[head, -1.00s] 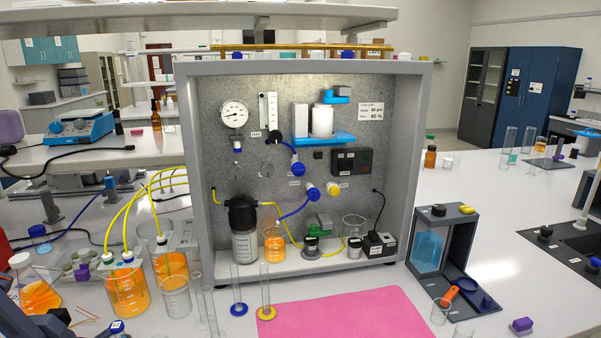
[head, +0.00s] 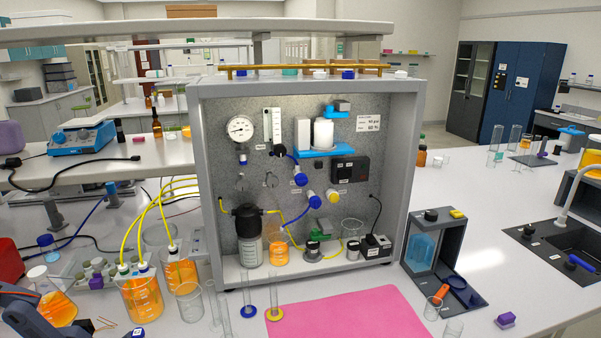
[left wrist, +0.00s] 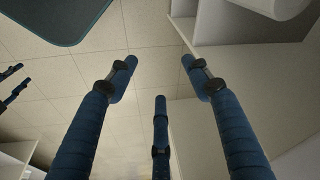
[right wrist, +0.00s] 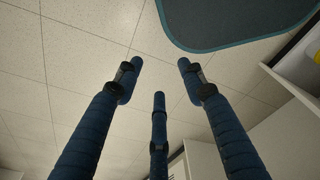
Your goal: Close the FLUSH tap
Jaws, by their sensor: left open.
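The membrane rig (head: 200,160) is a grey open-fronted cabinet on the bench in the head view. Its back panel carries two blue-knobbed taps, an upper one (head: 300,176) and a lower one (head: 314,202), plus a yellow-capped fitting (head: 332,195). Their labels are too small to read, so I cannot tell which is FLUSH. A green-handled part (head: 317,228) sits lower down. In the left wrist view my left gripper (left wrist: 160,78) has its blue fingers spread and empty. My right gripper (right wrist: 160,80) is likewise spread and empty in the right wrist view.
Orange-filled beakers (head: 144,297) with yellow tubes stand left of the rig. Glass cylinders (head: 273,300) stand before it, beside a bare pink mat (head: 350,313). A grey stand with a blue container (head: 422,255) is at the right. A shelf (head: 200,31) hangs above.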

